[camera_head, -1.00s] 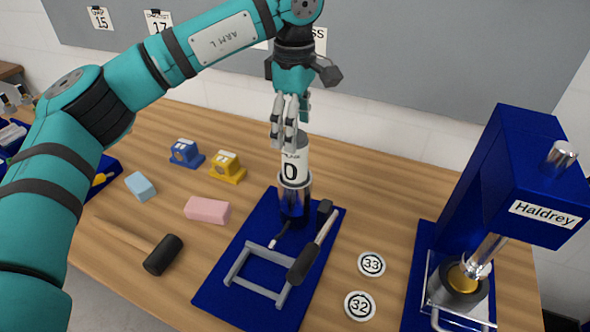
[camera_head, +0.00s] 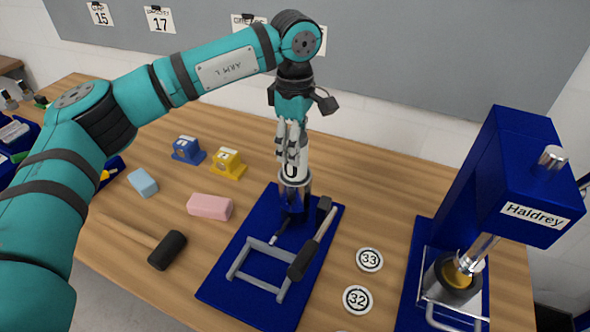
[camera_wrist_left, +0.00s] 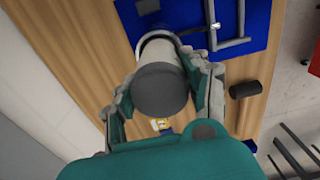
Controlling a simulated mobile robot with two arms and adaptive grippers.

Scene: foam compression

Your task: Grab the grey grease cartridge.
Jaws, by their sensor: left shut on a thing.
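The grease cartridge (camera_head: 293,170) stands upright at the back of a blue board (camera_head: 228,268). It shows a pale label with a dark "0" and has a shiny metal and dark part below it. In the left wrist view its round grey end (camera_wrist_left: 160,90) faces the camera. My left gripper (camera_head: 291,150) comes down from above and is shut on the upper part of the cartridge, with one finger on each side. The fingers hide part of the label. I cannot tell whether the cartridge is clear of what is below it. My right gripper is not in view.
The board carries a grey metal frame (camera_head: 262,278) and a dark-handled tool (camera_head: 312,245). A blue press (camera_head: 500,180) stands at right, with discs 33 (camera_head: 369,259) and 32 (camera_head: 357,299) beside it.

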